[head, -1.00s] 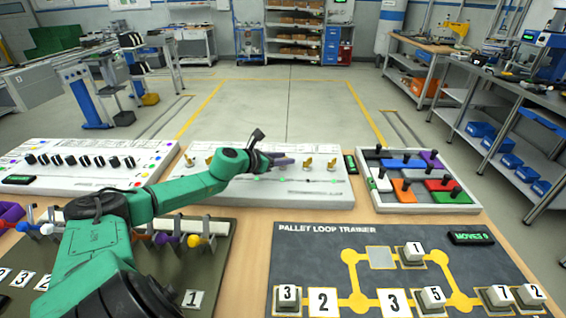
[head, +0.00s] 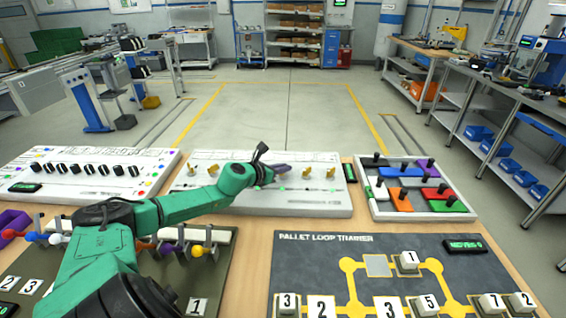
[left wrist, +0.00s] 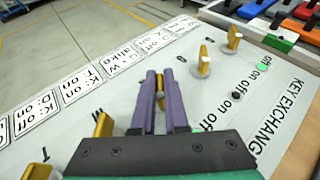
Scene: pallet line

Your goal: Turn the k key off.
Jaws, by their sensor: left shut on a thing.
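The key exchange panel (head: 300,205) is a white board across the middle of the table, with a row of yellow keys. My left gripper (left wrist: 158,90) has its purple fingers shut on a yellow key (left wrist: 161,100), mostly hidden between them. It also shows over the panel in the head view (head: 284,170). Two keys (left wrist: 200,60) (left wrist: 232,38) stand beyond the fingers, and another key (left wrist: 103,125) stands to their left. The letter by the held key is covered, so I cannot tell whether it is the k key. My right gripper is not in view.
On and off labels with small lamps, such as a green lamp (left wrist: 262,67), run along the panel. Printed rule cards (left wrist: 95,87) lie along its far side. A coloured block tray (head: 420,212) stands right, a switch panel (head: 80,190) left, the pallet loop trainer (head: 330,255) in front.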

